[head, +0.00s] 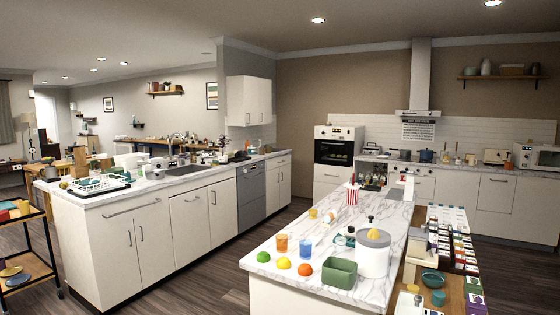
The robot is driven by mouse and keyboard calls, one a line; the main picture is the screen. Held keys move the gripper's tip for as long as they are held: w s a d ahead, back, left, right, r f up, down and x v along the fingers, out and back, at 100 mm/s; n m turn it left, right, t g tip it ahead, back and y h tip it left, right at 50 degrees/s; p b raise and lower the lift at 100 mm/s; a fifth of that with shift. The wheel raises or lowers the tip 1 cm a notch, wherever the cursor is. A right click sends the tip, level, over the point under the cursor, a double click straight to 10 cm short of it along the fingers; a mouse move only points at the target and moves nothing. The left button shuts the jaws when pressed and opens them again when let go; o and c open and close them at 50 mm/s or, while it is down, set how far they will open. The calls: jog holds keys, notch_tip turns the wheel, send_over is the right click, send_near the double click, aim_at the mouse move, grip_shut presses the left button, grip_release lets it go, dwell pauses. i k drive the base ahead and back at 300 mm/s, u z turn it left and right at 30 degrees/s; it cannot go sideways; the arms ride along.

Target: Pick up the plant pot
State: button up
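No thing here is plainly a plant pot with a plant in it. A green rectangular open container (340,273), which may be the plant pot, stands upright on the near end of the white marble island (290,246). My gripper is not in view, and nothing is seen touching the green container.
A lime (263,257), a yellow-orange fruit (284,263) and two cups (305,248) stand left of the container. A crowded wooden shelf (402,302) adjoins the island's right side. Dark floor (205,275) lies open between the island and the left counter (120,195). A black cart (45,240) stands far left.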

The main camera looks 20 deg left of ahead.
aim_at(222, 159)
jog(key=u, duration=1.55)
jog(key=i, duration=5.25)
jog(key=z, duration=1.5)
